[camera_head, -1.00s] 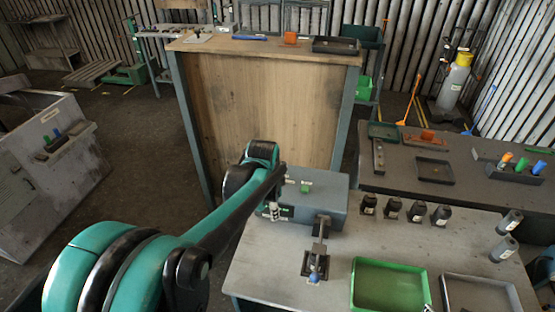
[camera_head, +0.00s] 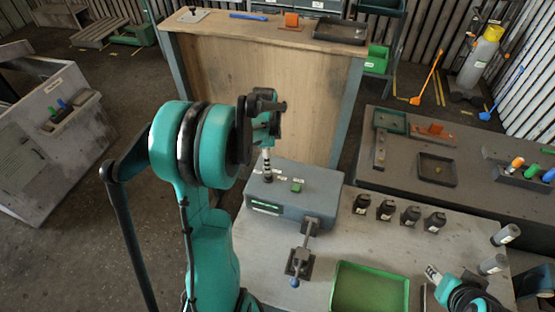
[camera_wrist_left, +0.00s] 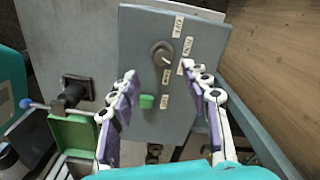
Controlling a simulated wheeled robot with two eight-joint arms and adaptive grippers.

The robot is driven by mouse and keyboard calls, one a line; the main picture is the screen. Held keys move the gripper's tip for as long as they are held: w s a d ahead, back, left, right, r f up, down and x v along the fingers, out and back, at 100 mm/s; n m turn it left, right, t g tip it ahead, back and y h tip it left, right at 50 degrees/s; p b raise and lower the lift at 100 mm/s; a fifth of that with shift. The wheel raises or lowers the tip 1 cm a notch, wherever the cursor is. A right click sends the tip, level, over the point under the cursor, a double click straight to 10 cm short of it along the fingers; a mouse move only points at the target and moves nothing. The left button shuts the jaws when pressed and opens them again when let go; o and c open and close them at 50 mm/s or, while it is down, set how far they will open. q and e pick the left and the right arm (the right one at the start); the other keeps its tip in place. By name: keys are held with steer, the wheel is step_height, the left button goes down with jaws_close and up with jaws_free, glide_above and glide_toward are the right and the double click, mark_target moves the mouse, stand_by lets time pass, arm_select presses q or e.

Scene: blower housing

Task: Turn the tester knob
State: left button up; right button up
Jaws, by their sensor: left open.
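The tester is a grey box (camera_head: 325,205) on the light table, also filling the middle of the left wrist view (camera_wrist_left: 195,25). Its round dark knob (camera_wrist_left: 162,54) has a pale pointer mark and labels around it; a green button (camera_wrist_left: 147,102) sits nearby, also visible in the head view (camera_head: 297,187). My left gripper (camera_wrist_left: 159,72) is open, pointing down at the panel, with its fingertips apart near the knob's two sides. No contact is visible. In the head view the left gripper (camera_head: 267,168) covers the knob area. My right gripper (camera_head: 436,276) is partly in view at lower right; its jaws are unclear.
A lever clamp (camera_head: 299,262) stands in front of the tester. A green tray (camera_head: 370,290) lies to its right. Several black bottles (camera_head: 386,210) stand behind that tray. A wooden-backed bench (camera_head: 270,90) rises behind the table.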

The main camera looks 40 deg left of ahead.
mark_target(268, 176)
arm_select(q)
steer(key=shift+w+f, duration=0.2)
steer(key=shift+w, duration=0.1)
step_height(268, 176, down, 7)
steer(key=shift+s+f+b, duration=0.1)
steer(key=shift+f+b, duration=0.05)
steer(key=shift+b, duration=0.25)
jaws_close()
